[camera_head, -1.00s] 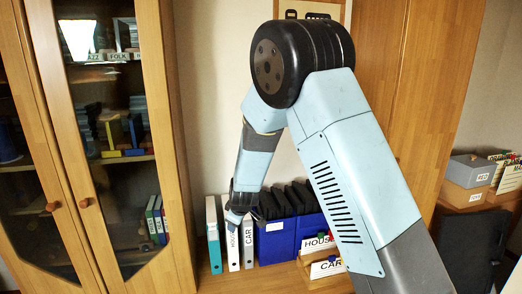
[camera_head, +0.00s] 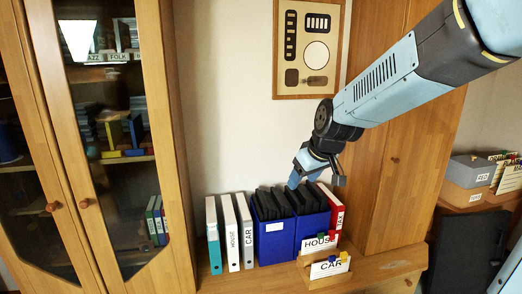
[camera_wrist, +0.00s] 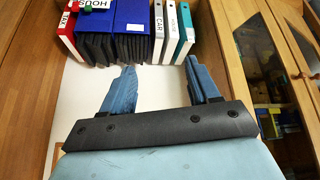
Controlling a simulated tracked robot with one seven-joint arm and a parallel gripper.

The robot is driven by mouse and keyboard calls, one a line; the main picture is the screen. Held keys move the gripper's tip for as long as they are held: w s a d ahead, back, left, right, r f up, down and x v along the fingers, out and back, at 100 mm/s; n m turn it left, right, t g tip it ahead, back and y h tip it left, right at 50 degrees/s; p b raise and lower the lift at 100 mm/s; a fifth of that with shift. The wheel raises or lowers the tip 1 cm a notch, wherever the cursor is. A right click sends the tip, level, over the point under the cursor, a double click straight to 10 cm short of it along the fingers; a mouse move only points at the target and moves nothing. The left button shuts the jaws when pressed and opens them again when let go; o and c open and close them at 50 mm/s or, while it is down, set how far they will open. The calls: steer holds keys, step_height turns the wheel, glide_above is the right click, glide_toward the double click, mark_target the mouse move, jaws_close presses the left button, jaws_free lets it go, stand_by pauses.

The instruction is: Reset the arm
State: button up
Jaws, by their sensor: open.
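My arm reaches in from the upper right in the head view, and my gripper (camera_head: 310,166) hangs in front of the wall, above the blue file boxes. In the wrist view my gripper (camera_wrist: 160,85) shows two blue fingers spread wide apart, with only the pale wall between them. It holds nothing. The blue file boxes (camera_head: 275,240) with black folders stand on the wooden shelf (camera_head: 235,281). A white HOUSE binder (camera_head: 230,235), a CAR binder (camera_head: 246,235) and a teal-spined binder (camera_head: 213,240) stand upright to their left. A red TAX binder (camera_head: 337,213) stands to their right.
A glass-door cabinet (camera_head: 85,200) stands on the left and a wooden wardrobe (camera_head: 390,165) on the right. A framed panel (camera_head: 310,50) hangs on the wall. HOUSE and CAR card holders (camera_head: 325,263) sit at the shelf's front. Boxes (camera_head: 468,175) stand far right.

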steer(key=s+d+r+m+h, duration=0.1)
steer(key=s+d+m, duration=0.1)
steer(key=s+d, duration=0.2)
steer(key=s+d+r+m, duration=0.2)
steer(key=s+d, duration=0.2)
steer(key=s, duration=0.6)
steer(key=s+d+r+m+h, duration=0.1)
steer(key=s+d+r+m, duration=0.1)
steer(key=s+d, duration=0.2)
steer(key=s, duration=0.3)
steer(key=shift+r+h, duration=0.25)
steer(key=shift+h, duration=0.05)
